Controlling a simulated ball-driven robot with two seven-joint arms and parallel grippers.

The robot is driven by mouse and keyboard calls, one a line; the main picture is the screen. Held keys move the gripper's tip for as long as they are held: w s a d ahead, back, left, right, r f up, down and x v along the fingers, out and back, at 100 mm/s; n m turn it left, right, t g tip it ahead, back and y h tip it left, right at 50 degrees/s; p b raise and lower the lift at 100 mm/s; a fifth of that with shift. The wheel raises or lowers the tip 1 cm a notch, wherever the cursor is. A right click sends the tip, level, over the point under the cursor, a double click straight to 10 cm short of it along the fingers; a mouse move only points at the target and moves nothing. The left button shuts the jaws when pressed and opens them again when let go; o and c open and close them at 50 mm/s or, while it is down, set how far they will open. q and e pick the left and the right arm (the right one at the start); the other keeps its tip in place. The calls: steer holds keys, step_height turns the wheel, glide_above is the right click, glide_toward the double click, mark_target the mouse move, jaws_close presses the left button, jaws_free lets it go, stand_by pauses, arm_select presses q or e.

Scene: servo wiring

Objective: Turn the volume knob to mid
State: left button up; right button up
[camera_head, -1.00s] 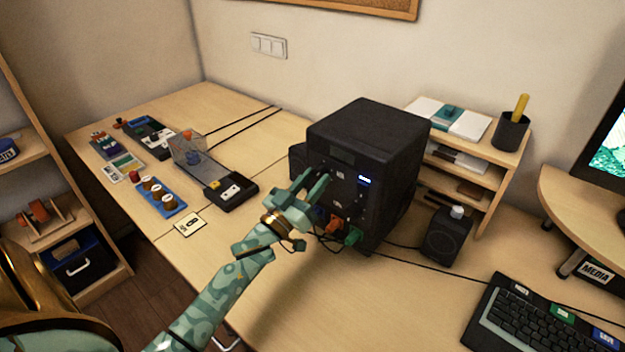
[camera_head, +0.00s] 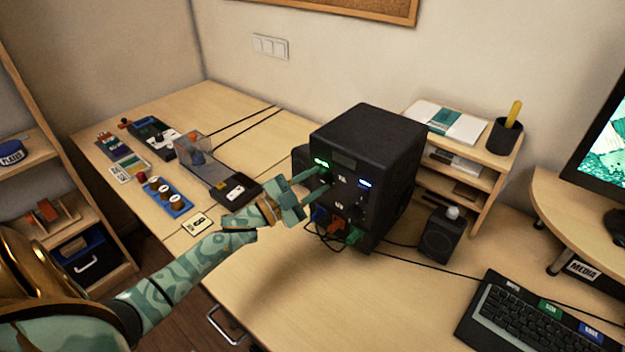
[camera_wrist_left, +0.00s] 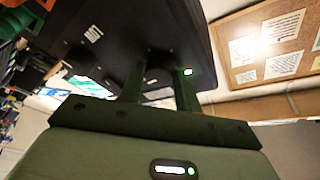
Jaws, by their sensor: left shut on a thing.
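The black box (camera_head: 385,150) stands on the desk with its control panel facing front left. My left gripper (camera_head: 322,181) reaches the upper left of this panel from the left. In the left wrist view its two fingers stand either side of a dark round knob (camera_wrist_left: 159,78), and the gripper is shut on it. The head view hides most of this knob behind the fingers; its pointer and label cannot be read. A green light (camera_head: 321,163) glows just above the fingers and a blue display (camera_head: 365,184) to their right. My right gripper is not in view.
Coloured plugs and cables (camera_head: 335,228) sit low on the box's front, below my gripper. A small black speaker (camera_head: 440,235) with a pale top stands right of the box. Small kits and cards (camera_head: 165,195) lie on the left. The desk's front middle is clear.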

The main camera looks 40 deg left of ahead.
arm_select(q)
steer(key=m, duration=0.1)
steer(key=m+g+p, duration=0.1)
steer(key=m, duration=0.1)
steer(key=m+p, duration=0.1)
steer(key=shift+r+m+g, duration=0.25)
steer(key=shift+m+g, duration=0.05)
steer(key=shift+m, duration=0.1)
steer(key=shift+m+g+p, duration=0.4)
steer(key=shift+m+p, duration=0.4)
steer(key=shift+m, duration=0.4)
steer(key=shift+f, duration=0.1)
steer(key=o, duration=1)
steer(key=shift+c, duration=0.2)
steer(key=shift+s+a, duration=0.1)
steer(key=p+v, duration=0.1)
steer(key=v, duration=1.5)
steer(key=shift+a, duration=0.15)
